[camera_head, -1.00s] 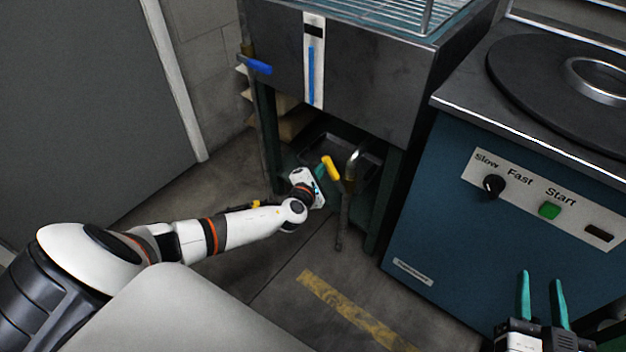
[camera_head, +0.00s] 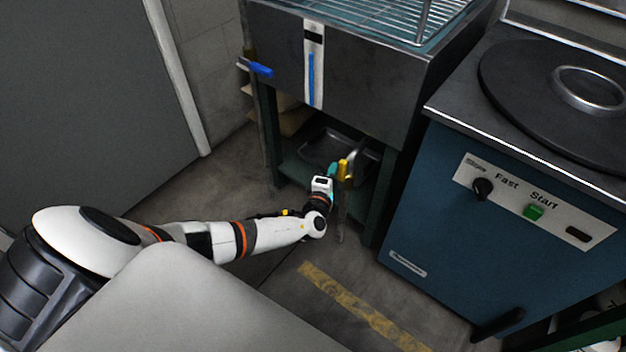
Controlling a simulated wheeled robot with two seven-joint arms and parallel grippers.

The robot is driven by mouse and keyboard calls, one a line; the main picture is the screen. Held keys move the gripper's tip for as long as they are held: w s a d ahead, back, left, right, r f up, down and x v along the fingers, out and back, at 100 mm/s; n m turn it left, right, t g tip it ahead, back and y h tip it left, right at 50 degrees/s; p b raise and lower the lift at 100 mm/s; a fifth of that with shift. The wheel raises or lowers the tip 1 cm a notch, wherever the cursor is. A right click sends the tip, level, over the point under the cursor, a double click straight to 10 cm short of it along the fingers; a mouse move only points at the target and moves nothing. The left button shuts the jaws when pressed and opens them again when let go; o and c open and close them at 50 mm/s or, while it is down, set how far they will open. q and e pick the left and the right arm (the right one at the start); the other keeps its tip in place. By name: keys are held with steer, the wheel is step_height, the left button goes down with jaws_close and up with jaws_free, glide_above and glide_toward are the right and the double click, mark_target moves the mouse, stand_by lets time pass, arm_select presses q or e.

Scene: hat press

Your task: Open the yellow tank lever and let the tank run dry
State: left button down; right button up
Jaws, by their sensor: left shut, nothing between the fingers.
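The tank (camera_head: 375,85) is a dark metal box on a green stand, with a blue level strip (camera_head: 311,80) filling most of the gauge's lower part. The yellow lever (camera_head: 343,171) sits on the pipe below the tank and looks short and nearly upright from here. My left gripper (camera_head: 333,169) is shut and empty, with its teal fingertips close against the lever's left side. Whether they touch cannot be told. The pipe outlet is partly hidden, and no flowing water can be made out. My right gripper is out of view.
A blue lever (camera_head: 257,68) sits at the tank's left. A black tray (camera_head: 335,150) lies on the stand's lower shelf. The blue machine (camera_head: 500,230), with a knob and green button, stands at the right. The floor in front is clear, with a yellow stripe (camera_head: 350,308).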

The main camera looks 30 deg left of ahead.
arm_select(q)
steer(key=shift+d, duration=0.15)
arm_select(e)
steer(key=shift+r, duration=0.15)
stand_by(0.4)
